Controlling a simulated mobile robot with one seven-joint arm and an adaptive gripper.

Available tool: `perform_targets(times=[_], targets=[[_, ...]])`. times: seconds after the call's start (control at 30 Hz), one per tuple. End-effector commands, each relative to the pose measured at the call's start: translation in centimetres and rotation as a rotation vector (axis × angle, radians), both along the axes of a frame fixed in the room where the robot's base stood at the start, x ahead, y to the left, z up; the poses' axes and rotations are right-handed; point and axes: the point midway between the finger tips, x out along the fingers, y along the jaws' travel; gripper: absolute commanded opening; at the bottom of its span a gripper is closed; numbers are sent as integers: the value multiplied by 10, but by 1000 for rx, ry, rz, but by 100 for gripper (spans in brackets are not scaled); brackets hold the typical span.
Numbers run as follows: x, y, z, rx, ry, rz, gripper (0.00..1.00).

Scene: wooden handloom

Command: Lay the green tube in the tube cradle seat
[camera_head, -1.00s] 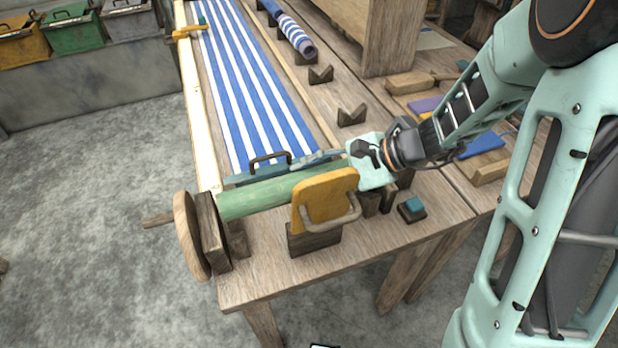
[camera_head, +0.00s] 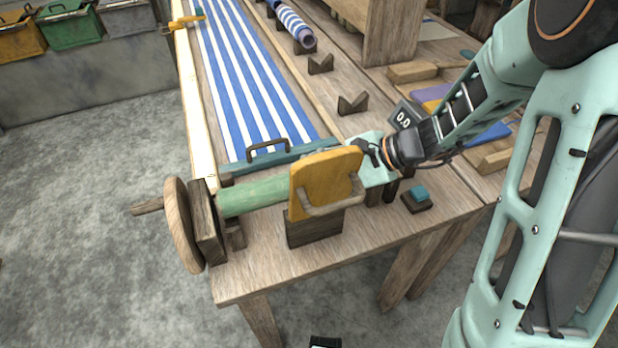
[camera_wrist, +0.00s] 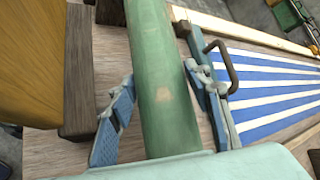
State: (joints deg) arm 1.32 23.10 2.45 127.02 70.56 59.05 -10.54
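The green tube (camera_head: 253,195) lies level across the near end of the loom, between the wooden block by the handwheel and the yellow panel. In the wrist view the tube (camera_wrist: 166,85) runs between the two blue fingers of my gripper (camera_wrist: 160,75). The fingers are spread, with a gap showing at least on the left side. In the head view the yellow panel hides the fingertips and the tube's right part. V-notched wooden cradles (camera_head: 320,64) stand empty on the bench, including a nearer one (camera_head: 352,104). I cannot tell which is the tube cradle seat.
A yellow panel with a handle (camera_head: 323,178) stands close to the tube. A teal bar with a dark handle (camera_head: 275,156) crosses the striped cloth (camera_head: 250,85) behind it. A wooden handwheel (camera_head: 181,225) is at left. A striped roll (camera_head: 293,27) lies farther back.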

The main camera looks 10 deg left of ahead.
Motion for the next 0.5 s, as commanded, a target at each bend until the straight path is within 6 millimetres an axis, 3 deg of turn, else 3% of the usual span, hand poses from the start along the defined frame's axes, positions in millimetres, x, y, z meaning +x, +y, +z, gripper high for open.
perform_targets(times=[0.03, 0.27, 0.5], targets=[[-12, -2, -11, -11, 26, 11, 62], [-13, -2, -11, -10, 28, 14, 65], [-10, -15, 1, -5, 23, 9, 65]])
